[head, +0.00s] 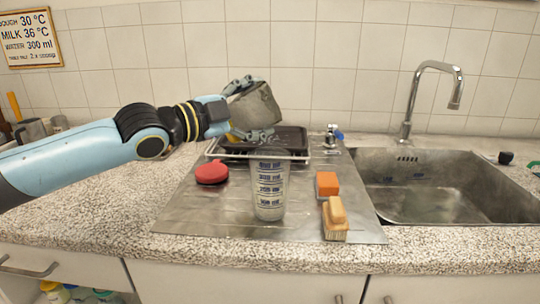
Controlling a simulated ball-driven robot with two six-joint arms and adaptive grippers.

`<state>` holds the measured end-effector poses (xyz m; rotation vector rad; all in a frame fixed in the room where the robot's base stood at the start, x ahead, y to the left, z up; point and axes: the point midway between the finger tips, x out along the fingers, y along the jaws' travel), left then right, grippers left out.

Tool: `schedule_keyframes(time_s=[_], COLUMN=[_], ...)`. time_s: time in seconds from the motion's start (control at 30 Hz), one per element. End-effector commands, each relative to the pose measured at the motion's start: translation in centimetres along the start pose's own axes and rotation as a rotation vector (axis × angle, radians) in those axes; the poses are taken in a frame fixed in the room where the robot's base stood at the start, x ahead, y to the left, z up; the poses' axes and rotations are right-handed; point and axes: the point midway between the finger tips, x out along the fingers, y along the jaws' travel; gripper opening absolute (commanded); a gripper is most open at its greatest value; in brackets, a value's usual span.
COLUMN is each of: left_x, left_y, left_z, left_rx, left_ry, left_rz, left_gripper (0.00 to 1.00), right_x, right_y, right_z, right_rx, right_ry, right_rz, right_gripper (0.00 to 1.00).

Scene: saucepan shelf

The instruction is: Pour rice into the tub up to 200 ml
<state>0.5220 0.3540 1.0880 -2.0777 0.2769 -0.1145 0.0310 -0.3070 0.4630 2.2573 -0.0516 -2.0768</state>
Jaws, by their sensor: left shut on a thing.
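The tub (270,190) is a clear, tall cup with dark blue markings. It stands upright on the steel drainboard, in the middle of the head view. My left gripper (240,104) is shut on a grey container (256,108), which is tilted and held above and slightly behind the tub's rim in the picture. Pale blue finger parts show at the container's left and below it. The container's opening and contents are hidden from this view. I cannot make out a rice level in the tub or a clear falling stream. My right gripper is out of view.
A dark pan or tray (290,139) sits on a wire rack behind the tub. A red round object (211,173) lies left; an orange sponge (327,184) and brush (335,220) lie right. The sink (430,200) and tap (408,105) are further right.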

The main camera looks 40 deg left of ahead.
Motion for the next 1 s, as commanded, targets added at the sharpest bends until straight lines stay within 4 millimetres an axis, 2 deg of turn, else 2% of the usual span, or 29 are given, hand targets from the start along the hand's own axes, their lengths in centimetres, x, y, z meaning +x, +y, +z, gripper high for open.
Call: schedule_keyframes(time_s=[1.0], left_x=[0.02], left_y=[0.25], left_z=[0.0], left_rx=[0.063], left_ry=[-0.001], left_rz=[0.0], left_gripper=[0.35], right_x=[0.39], right_y=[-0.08], right_z=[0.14], right_rx=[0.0], right_ry=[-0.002], right_rz=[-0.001], right_gripper=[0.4])
